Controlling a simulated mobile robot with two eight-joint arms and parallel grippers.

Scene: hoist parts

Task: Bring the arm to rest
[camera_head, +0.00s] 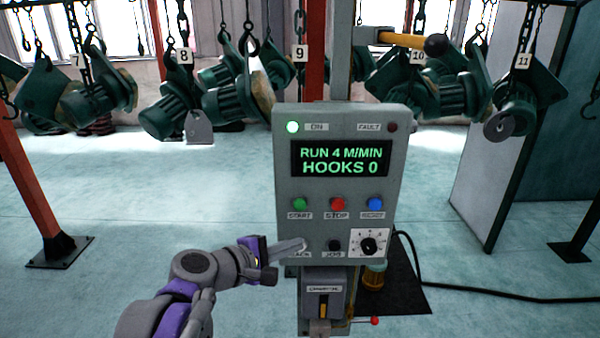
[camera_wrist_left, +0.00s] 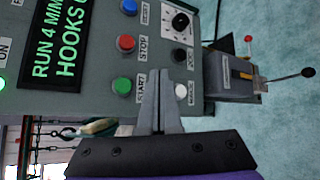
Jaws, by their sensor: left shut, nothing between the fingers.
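My left arm (camera_head: 190,270) comes in from the lower left in the head view. Its gripper (camera_head: 302,245) is shut and empty, with its fingertips at the lower left of the grey control panel (camera_head: 285,180), over the button at that corner. In the left wrist view the shut fingers (camera_wrist_left: 160,75) stand in front of the panel, between the green button (camera_wrist_left: 122,86) and the white button (camera_wrist_left: 181,90). Whether the tips touch the panel I cannot tell. My right gripper is in neither view.
The display (camera_head: 340,160) reads "RUN 4 M/MIN" and "HOOKS 0"; the ON lamp (camera_head: 292,127) is lit. Green hoist parts (camera_head: 240,95) hang on chains behind the panel. A grey switch box (camera_head: 323,296) sits below it.

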